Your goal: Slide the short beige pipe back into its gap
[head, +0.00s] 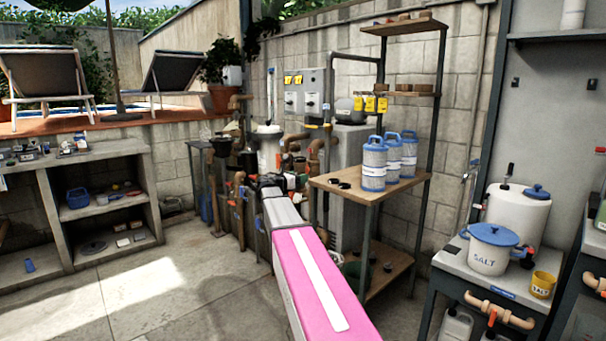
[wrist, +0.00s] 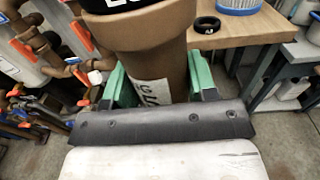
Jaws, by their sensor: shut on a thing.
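In the wrist view my gripper (wrist: 158,84) has its two green fingers on either side of a short, wide beige-brown pipe (wrist: 150,50) and is shut on it. The pipe carries a white label with dark print and has a black band with white lettering at its top edge. In the head view my gripper (head: 270,183) is at the end of my pink and white arm, in front of the pipework (head: 318,150) by the wall. The held pipe is hard to make out there. I cannot pick out the gap in either view.
A wooden shelf unit (head: 385,195) with blue-topped filter cartridges (head: 374,165) stands close right of my arm. A black ring (wrist: 206,25) lies on its top. Orange-handled valves (wrist: 22,48) and pipes crowd the left in the wrist view. Open concrete floor (head: 190,285) lies left.

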